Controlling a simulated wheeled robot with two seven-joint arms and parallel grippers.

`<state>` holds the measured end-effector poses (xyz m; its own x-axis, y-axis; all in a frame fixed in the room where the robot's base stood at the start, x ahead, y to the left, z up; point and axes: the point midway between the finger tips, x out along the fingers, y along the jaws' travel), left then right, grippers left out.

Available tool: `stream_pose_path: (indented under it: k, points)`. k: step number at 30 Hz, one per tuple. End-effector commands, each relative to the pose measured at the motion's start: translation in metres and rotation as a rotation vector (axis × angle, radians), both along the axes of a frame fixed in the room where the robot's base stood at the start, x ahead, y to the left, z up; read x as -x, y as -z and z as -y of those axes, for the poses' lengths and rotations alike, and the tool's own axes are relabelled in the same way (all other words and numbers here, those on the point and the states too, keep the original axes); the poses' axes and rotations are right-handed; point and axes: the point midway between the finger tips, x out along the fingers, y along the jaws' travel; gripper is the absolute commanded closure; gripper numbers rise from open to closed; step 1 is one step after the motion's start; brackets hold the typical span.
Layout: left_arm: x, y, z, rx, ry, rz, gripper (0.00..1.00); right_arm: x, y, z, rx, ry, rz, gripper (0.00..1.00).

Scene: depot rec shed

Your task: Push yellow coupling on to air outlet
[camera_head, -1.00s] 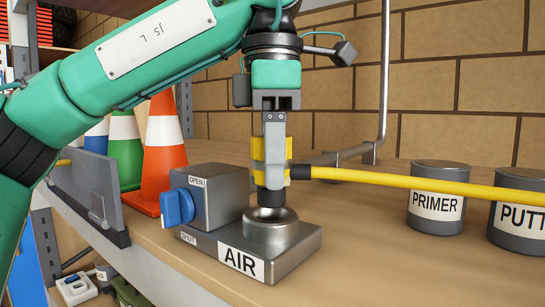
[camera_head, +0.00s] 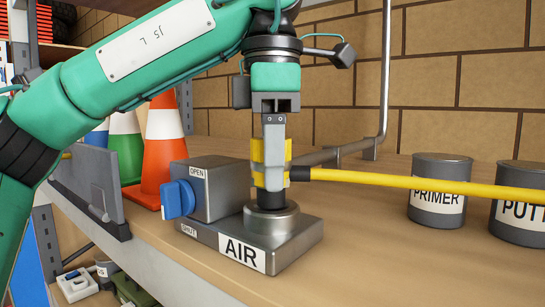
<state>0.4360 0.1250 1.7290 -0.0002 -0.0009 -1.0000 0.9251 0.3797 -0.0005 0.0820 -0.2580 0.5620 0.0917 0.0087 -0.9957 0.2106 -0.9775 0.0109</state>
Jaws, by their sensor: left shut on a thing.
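My left gripper (camera_head: 272,185) points straight down and is shut on the yellow coupling (camera_head: 257,151), whose yellow body shows on both sides of the fingers. A yellow hose (camera_head: 420,184) runs from the coupling to the right. The coupling's dark lower end (camera_head: 271,199) meets the top of the round metal air outlet (camera_head: 271,222); how deep it sits inside cannot be seen. The outlet stands on a grey base labelled AIR (camera_head: 243,253). A valve box with a blue knob (camera_head: 178,199) stands to its left, between OPEN and SHUT labels. My right gripper is not in view.
PRIMER (camera_head: 438,192) and PUTTY tins (camera_head: 520,208) stand at the right, under and behind the hose. Orange (camera_head: 164,150) and green cones (camera_head: 126,150) stand at the left behind a grey plate (camera_head: 90,188). A metal pipe (camera_head: 386,80) runs along the brick wall.

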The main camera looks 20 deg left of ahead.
Motion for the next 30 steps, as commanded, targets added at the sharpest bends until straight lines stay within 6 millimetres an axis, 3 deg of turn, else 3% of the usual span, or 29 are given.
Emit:
stream_pose_path:
  k: [29,30]
  points:
    - [0.0,0.016,0.0,0.001,-0.001,0.001,0.81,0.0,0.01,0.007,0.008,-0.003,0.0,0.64]
    - [0.0,0.016,0.0,0.001,-0.001,0.001,0.56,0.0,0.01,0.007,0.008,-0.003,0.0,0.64]
